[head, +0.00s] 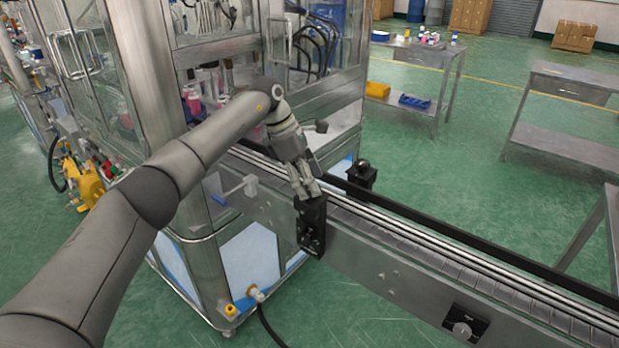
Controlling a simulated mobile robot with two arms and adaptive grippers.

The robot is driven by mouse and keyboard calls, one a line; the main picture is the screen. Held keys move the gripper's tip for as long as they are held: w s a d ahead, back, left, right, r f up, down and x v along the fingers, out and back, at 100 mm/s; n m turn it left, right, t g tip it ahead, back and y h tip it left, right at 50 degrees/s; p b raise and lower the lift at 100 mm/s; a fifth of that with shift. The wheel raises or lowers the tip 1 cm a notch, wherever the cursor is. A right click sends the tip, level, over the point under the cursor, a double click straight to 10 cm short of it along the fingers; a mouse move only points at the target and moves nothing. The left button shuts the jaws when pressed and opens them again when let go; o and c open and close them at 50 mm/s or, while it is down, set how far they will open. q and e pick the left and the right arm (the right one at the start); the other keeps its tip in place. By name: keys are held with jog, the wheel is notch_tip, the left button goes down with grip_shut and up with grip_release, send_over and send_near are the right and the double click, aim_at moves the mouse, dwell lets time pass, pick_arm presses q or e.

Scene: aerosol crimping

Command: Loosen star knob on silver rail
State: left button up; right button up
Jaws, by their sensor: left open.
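The silver rail (420,248) runs along the conveyor from the machine toward the lower right. A black bracket (312,228) is fixed to the conveyor's near side, its upper end under my gripper. My left gripper (306,190) is open and points down at the top of this bracket, at the rail's near edge. The fingers cover what lies between them, and I cannot tell whether they touch anything. A black block with a rounded knob (362,172) stands on the far side of the conveyor. I cannot make out the star shape of any knob. My right gripper is out of view.
The glass-walled machine (215,50) stands close behind my left arm. A black panel with a round dial (464,327) sits on the conveyor's near side. A metal table (430,55) with small items stands at the back. Green floor lies open beyond the conveyor.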

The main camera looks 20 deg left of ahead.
pick_arm(q)
jog(key=shift+f, duration=0.3)
jog(key=c, duration=1)
